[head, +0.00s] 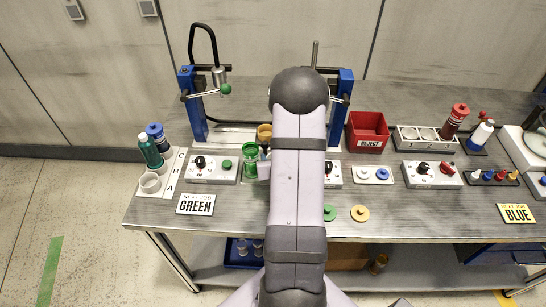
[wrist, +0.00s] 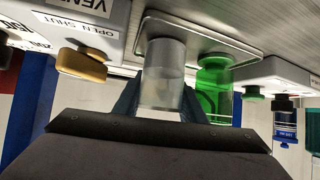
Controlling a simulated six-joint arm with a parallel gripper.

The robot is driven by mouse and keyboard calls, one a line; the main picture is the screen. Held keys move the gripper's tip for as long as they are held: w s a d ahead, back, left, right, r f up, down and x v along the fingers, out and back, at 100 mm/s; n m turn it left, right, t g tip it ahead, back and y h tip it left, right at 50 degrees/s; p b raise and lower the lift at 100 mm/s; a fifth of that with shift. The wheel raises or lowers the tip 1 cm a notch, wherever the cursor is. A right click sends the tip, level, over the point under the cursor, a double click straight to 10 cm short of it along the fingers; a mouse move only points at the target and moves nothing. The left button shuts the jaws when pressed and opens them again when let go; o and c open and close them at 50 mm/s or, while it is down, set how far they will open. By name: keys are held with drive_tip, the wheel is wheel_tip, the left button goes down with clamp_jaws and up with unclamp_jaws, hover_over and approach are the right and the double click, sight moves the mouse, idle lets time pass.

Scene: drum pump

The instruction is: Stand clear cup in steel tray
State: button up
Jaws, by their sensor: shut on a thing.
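The clear cup (wrist: 163,75) sits between my two gripper fingers (wrist: 161,108) in the wrist view, and my gripper is shut on it. The steel tray (wrist: 225,43) is at the top of that view, which looks upside down. The cup's base overlaps the tray's area; I cannot tell whether it touches. A green cup (wrist: 213,88) stands in the tray beside the clear cup, apart from it. In the head view the green cup (head: 250,163) shows left of my arm. My arm hides most of the tray and gripper there.
Another box (head: 333,174) is partly behind my arm. An amber cup (head: 264,132) stands behind. A red reject bin (head: 368,131) is right. Blue pump stands (head: 193,105) rise at the back.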

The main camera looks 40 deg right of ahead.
drive_tip(key=shift+f, duration=0.2)
drive_tip(key=o, duration=0.9)
drive_tip(key=shift+r, duration=0.1)
drive_tip(key=shift+r, duration=0.1)
